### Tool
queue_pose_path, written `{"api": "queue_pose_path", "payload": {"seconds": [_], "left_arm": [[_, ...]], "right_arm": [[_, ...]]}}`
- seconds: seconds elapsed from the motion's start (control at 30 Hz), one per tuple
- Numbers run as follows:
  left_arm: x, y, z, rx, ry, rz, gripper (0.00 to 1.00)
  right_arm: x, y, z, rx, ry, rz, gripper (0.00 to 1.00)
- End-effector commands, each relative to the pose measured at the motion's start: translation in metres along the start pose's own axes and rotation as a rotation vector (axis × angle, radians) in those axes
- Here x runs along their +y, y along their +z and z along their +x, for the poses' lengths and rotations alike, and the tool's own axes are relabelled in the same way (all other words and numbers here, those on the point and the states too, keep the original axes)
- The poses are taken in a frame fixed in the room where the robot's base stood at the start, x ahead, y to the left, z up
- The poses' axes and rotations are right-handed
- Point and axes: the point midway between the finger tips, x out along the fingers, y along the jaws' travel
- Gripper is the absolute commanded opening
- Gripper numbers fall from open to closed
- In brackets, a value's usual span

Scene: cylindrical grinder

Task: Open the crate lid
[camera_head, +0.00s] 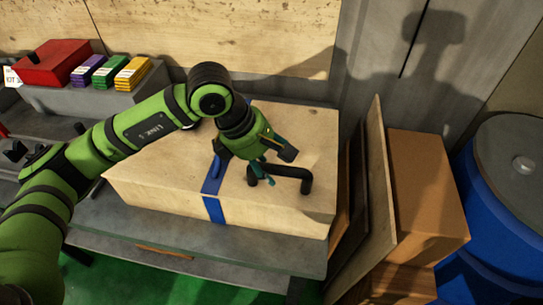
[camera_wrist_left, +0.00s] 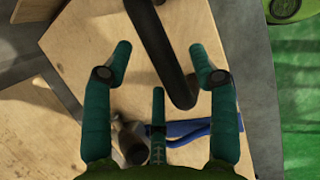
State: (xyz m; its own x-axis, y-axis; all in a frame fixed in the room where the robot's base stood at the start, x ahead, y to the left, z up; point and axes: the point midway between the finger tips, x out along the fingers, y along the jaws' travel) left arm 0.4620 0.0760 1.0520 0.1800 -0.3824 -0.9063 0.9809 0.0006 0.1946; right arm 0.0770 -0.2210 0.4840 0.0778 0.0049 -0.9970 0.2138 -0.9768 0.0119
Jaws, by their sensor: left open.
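The crate (camera_head: 150,185) is a pale wooden box with a flat lid (camera_head: 305,125), which lies closed on it. A black bar handle (camera_head: 292,172) stands on the lid near its right front. My left gripper (camera_head: 262,176) is over the lid at the handle's left end, with teal fingers pointing down. In the left wrist view, the open fingers (camera_wrist_left: 161,52) lie on either side of the dark handle (camera_wrist_left: 172,62). I cannot tell how deep the bar sits between them. My right gripper is out of view.
A blue strap (camera_head: 213,208) crosses the crate's front. The crate stands on a grey bench (camera_head: 130,240). Upright boards (camera_head: 378,190) and cardboard boxes (camera_head: 428,185) stand close on the right, then a blue drum (camera_head: 505,220). A red box (camera_head: 52,63) and coloured packs (camera_head: 132,72) sit back left.

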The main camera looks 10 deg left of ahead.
Motion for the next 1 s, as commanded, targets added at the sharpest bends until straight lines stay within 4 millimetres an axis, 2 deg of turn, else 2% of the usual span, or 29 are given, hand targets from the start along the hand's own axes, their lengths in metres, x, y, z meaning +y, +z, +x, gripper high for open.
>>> {"api": "queue_pose_path", "payload": {"seconds": [0.03, 0.1, 0.23, 0.3, 0.37, 0.4, 0.67, 0.87, 1.0], "left_arm": [[0.0, 0.0, 0.001, 0.0, 0.0, 0.0, 0.59], [0.0, 0.0, 0.002, 0.0, 0.001, 0.001, 0.59], [0.0, 0.0, 0.001, 0.0, 0.0, 0.001, 0.59], [0.0, 0.0, 0.001, 0.0, 0.0, 0.001, 0.31], [0.0, 0.0, 0.001, -0.001, 0.0, 0.001, 0.07], [0.0, 0.0, 0.001, -0.001, 0.0, 0.001, 0.0], [0.002, 0.002, -0.003, -0.002, -0.009, -0.004, 0.0], [0.016, 0.011, -0.023, -0.002, -0.067, -0.03, 0.0], [0.033, 0.019, -0.044, -0.003, -0.108, -0.048, 0.0]], "right_arm": [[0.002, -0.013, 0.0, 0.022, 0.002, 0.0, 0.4], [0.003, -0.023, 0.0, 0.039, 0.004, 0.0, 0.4], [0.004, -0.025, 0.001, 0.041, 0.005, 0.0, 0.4], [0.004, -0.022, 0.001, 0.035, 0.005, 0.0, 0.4], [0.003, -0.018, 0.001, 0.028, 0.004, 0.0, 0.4], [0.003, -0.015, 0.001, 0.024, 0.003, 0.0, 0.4], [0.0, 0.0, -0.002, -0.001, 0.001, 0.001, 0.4], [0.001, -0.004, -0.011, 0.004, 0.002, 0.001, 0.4], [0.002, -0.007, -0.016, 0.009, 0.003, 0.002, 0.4]]}}
